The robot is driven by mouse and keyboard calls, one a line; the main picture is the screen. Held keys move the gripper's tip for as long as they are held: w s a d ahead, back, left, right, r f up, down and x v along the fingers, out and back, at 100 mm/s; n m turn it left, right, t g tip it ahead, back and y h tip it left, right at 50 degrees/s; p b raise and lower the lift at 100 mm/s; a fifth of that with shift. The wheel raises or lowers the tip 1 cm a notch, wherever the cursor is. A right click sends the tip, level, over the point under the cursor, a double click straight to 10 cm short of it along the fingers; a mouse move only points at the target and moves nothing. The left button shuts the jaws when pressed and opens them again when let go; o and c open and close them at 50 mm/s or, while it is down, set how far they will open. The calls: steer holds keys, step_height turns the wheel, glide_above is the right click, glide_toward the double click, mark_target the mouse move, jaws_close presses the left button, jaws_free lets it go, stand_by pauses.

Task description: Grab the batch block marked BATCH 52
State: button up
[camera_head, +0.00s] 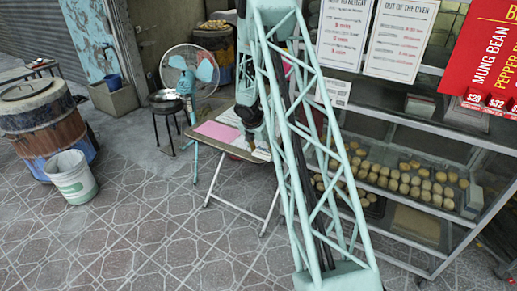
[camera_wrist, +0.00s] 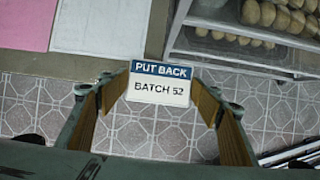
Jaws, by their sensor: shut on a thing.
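The batch block (camera_wrist: 160,92) shows in the wrist view as a white label with a blue band, reading PUT BACK and BATCH 52. It sits between the fingertips of my gripper (camera_wrist: 158,86), which is shut on it. Brown wood-coloured strips line the inner sides of both fingers. Tiled floor shows around and below the block, past the table edge. In the head view my gripper (camera_head: 250,142) is small and dark, over the folding table beside my lattice arm; the block cannot be made out there.
The folding table (camera_head: 205,143) carries a pink sheet (camera_head: 216,131) and white paper. The glass display case (camera_head: 455,222) with several trays of buns stands at right. Front floor is clear.

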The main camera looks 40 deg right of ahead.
steer(key=shift+s+a+r, duration=0.1)
steer(key=shift+s+a, duration=0.05)
steer(key=shift+s, duration=0.5)
steer(key=shift+s+a+r, duration=0.1)
steer(key=shift+s, duration=0.55)
steer(key=shift+a, duration=0.1)
